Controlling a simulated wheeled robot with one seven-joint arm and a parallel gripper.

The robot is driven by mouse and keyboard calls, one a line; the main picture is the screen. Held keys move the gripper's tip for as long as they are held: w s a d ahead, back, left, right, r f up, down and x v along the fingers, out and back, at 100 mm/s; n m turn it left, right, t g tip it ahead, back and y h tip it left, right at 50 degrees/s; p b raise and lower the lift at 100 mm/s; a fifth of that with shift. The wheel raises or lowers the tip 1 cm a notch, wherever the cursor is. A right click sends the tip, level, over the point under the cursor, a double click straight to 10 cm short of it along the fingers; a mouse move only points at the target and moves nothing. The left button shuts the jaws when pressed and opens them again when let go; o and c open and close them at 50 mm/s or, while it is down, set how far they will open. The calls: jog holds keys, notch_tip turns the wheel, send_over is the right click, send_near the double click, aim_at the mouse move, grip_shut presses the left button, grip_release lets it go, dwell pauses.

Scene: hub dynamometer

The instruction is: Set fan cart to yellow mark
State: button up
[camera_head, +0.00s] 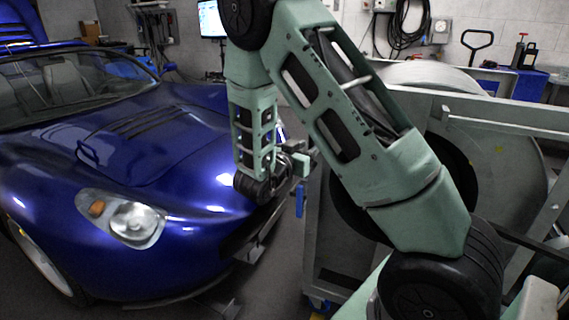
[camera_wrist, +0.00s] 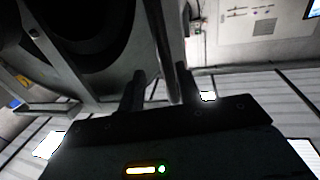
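The fan cart (camera_head: 312,235) is a grey metal frame with a big round fan housing, at the right in the head view and partly hidden behind my arm. My gripper (camera_head: 306,163) is at the cart's left edge, beside its upright. In the wrist view my gripper (camera_wrist: 160,88) shows two dark fingers apart. A grey upright bar of the cart (camera_wrist: 166,45) runs between or just beyond them; I cannot tell whether they touch it. A small yellow patch (camera_head: 318,304) shows low by the cart's foot; I cannot tell whether it is the yellow mark.
A blue sports car (camera_head: 150,170) fills the left, its nose close to my gripper and the cart. A narrow strip of dark floor (camera_head: 285,265) lies between them. A monitor (camera_head: 211,18), wall boxes and a blue bench (camera_head: 532,84) stand at the back.

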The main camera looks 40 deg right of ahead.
jog(key=s+a, duration=0.2)
jog(key=a, duration=1)
jog(key=shift+s+a, duration=0.3)
jog(key=shift+a, duration=0.1)
